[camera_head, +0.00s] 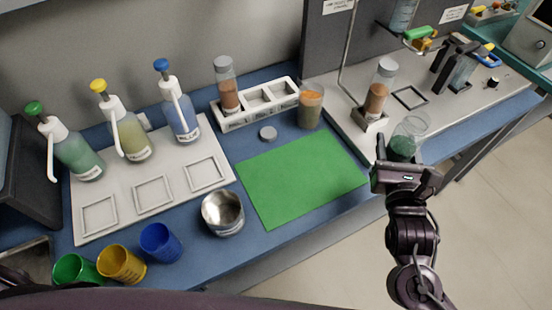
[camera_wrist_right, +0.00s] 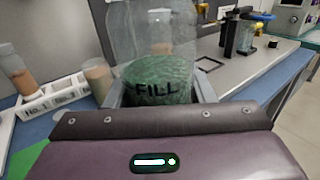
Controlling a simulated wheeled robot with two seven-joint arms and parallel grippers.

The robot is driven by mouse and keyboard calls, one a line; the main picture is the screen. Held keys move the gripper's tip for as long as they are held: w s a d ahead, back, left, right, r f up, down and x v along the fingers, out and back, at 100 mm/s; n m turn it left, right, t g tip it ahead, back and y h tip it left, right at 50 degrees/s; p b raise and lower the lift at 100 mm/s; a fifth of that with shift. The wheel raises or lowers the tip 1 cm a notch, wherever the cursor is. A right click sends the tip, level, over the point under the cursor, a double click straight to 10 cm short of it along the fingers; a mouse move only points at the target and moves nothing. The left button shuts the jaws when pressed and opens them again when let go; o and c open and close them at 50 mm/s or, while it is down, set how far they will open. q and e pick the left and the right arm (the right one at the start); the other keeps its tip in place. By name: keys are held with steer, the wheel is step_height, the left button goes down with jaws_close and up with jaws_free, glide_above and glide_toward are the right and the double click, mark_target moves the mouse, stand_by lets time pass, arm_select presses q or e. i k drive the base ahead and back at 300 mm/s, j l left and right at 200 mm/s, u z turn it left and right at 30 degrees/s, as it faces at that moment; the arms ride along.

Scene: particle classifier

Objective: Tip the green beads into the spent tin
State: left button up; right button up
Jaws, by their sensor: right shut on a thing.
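My right gripper (camera_head: 404,168) is shut on a clear beaker (camera_head: 413,123) with green beads (camera_head: 402,148) in its lower part. The beaker is slightly tilted in the head view and is held near the bench's front edge, right of the green mat. In the right wrist view the beaker (camera_wrist_right: 150,35) stands between the fingers, with the word FILL in front of the green beads (camera_wrist_right: 158,82). An open, shiny metal tin (camera_head: 222,213) stands left of the mat; no label is readable, and it looks empty. My left gripper is out of view.
The green mat (camera_head: 300,180) is bare. A tumbler with brown contents (camera_head: 310,106) stands behind it, beside a white rack (camera_head: 256,102) and a loose grey cap (camera_head: 268,133). Pump bottles stand on a white board (camera_head: 150,190) at left; coloured cups (camera_head: 122,264) are in front.

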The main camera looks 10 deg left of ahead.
mark_target(222, 209)
steer(key=u, duration=1.05)
steer(key=k, duration=0.05)
